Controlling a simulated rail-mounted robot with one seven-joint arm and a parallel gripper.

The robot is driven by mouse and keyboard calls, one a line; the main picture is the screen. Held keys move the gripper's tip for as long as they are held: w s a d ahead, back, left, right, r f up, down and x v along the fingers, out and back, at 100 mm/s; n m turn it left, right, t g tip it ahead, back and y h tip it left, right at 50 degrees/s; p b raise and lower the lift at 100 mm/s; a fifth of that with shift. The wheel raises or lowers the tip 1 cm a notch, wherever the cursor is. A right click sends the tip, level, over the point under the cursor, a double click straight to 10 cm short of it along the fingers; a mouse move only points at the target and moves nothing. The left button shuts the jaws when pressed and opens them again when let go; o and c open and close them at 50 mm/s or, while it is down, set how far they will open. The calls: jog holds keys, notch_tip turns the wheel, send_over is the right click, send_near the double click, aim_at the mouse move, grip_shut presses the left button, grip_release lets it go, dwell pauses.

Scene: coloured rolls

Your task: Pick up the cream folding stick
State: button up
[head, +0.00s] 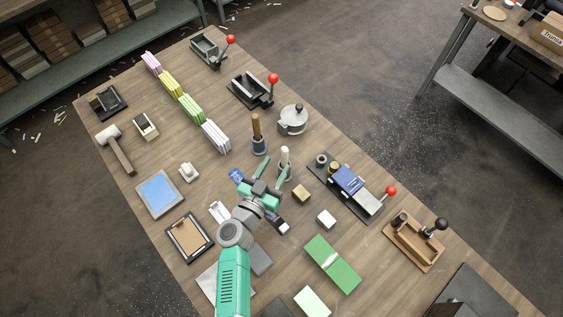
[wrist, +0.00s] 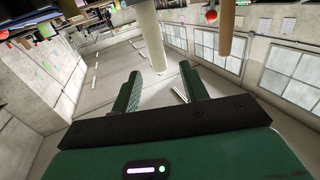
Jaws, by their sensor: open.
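The cream folding stick (head: 285,156) stands upright in a small grey holder (head: 285,172) near the middle of the table. In the wrist view it is a pale cylinder (wrist: 150,35) reaching down from the top edge, its rounded end in line with the gap between my fingertips. My gripper (head: 278,163) is open, its green fingers pointing toward the stick from the near side. In the wrist view my gripper (wrist: 161,72) shows nothing clamped between the fingers. I cannot tell whether a finger touches the stick.
A brown wooden stick (head: 256,128) stands in a similar holder behind and left, and also shows in the wrist view (wrist: 226,28).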

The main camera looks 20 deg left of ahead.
aim_at(283, 156)
jog(key=w, duration=0.2)
jog(key=w+b, duration=0.2)
jog(key=w, duration=0.1)
jog(key=shift+w+d+f, duration=0.15)
jog(key=shift+w+d, duration=0.1)
jog(key=shift+w, duration=0.45)
grip_shut()
jog(key=shift+r, duration=0.2)
